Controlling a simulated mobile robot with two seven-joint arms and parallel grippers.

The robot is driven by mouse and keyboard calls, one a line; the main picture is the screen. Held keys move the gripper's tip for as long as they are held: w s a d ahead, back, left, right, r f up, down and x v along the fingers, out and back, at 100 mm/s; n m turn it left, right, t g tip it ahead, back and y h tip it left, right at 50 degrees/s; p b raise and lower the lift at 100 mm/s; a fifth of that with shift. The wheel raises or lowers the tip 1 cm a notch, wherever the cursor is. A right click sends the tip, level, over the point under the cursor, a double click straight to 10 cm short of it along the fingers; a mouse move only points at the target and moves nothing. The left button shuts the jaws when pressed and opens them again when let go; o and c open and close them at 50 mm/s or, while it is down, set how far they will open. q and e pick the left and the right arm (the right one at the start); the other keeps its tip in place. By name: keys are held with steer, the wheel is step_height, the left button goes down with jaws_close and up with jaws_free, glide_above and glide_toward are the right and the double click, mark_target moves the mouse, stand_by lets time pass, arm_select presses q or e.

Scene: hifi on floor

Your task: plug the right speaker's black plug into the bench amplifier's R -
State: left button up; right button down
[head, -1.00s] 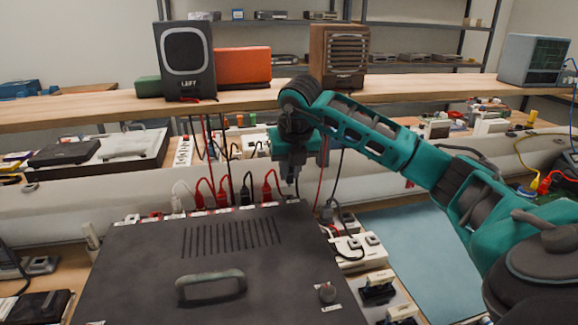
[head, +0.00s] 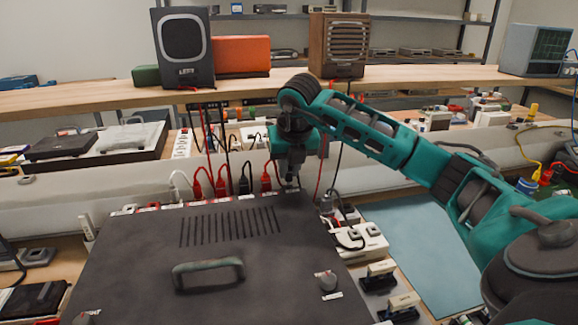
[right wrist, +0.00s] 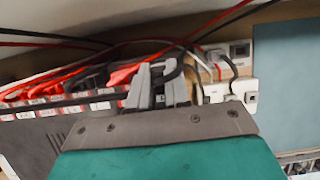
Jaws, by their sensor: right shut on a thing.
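The bench amplifier (head: 125,262) is the big dark grey box with slots and a handle on top. Several red, black and white plugs stand in a row along its back edge. My right gripper (head: 290,182) points down at the right end of this row, just beside a red plug (head: 266,177). In the right wrist view its grey fingers (right wrist: 163,88) are shut on a black plug, mostly hidden between them; a black cable arcs off beside them. The socket below and any contact are hidden. A dark speaker marked LEFT (head: 183,47) stands on the shelf. My left gripper is out of view.
A white power strip (head: 362,243) and grey adapters lie right of the amplifier. A blue mat (head: 425,245) beyond them is clear. Red and black cables hang behind the row. A slatted wooden box (head: 338,47) stands on the shelf.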

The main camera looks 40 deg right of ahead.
steer(key=shift+f, duration=0.25)
stand_by(0.6)
steer(key=shift+f+b, duration=0.5)
steer(key=shift+b, duration=0.05)
stand_by(0.4)
steer(key=shift+f, duration=0.2)
stand_by(1.8)
steer(key=c, duration=1)
jaws_free()
